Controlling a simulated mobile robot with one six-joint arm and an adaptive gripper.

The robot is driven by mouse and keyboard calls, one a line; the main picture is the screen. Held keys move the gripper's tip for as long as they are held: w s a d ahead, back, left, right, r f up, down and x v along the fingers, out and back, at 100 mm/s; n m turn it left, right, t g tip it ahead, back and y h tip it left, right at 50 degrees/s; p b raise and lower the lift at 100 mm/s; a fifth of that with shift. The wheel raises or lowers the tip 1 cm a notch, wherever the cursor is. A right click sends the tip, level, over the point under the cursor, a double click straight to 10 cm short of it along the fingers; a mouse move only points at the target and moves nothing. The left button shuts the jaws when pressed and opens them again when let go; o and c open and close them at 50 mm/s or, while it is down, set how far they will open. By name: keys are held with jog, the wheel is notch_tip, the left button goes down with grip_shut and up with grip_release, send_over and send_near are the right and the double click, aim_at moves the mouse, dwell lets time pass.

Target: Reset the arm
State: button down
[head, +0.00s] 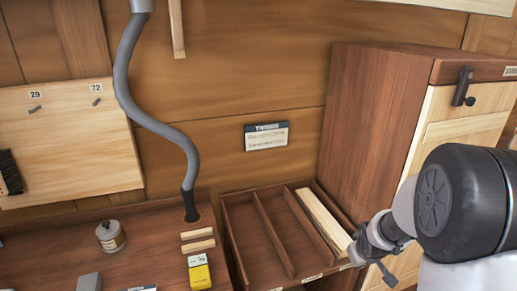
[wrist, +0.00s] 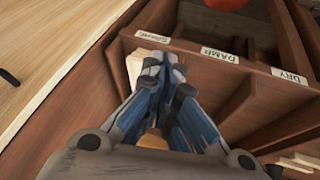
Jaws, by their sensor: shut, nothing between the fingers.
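My gripper (wrist: 166,70) points down in the wrist view, its blue-and-grey fingers together with nothing between them. In the head view my gripper (head: 372,258) is at the lower right, beside the front right corner of a divided wooden tray (head: 233,225). Pale wood strips (head: 325,222) lie in the tray's right compartment. In the wrist view the tips are in front of the tray's labelled edge, near the leftmost label (wrist: 152,37); I cannot tell whether they touch it. Other labels read DAMP (wrist: 220,56) and DRY (wrist: 289,76).
A tall wooden cabinet (head: 375,120) with a dark latch (head: 463,87) stands right of the tray. Something red (wrist: 231,4) shows at the wrist view's top.

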jog(key=s+a+r+m, duration=0.1)
jog(key=s+a+r, duration=0.4)
jog(key=s+r, duration=0.4)
jog(key=s+a+r+m, duration=0.1)
jog(key=s+a+r, duration=0.4)
jog(key=s+r, duration=0.4)
jog(key=s+a+y, duration=0.1)
jog(key=s+a, duration=0.3)
jog(key=s, duration=0.6)
jog(key=shift+s+a+r+g+y, duration=0.2)
jog(key=shift+a+r+g+y, duration=0.05)
jog(key=shift+r+g+y, duration=0.15)
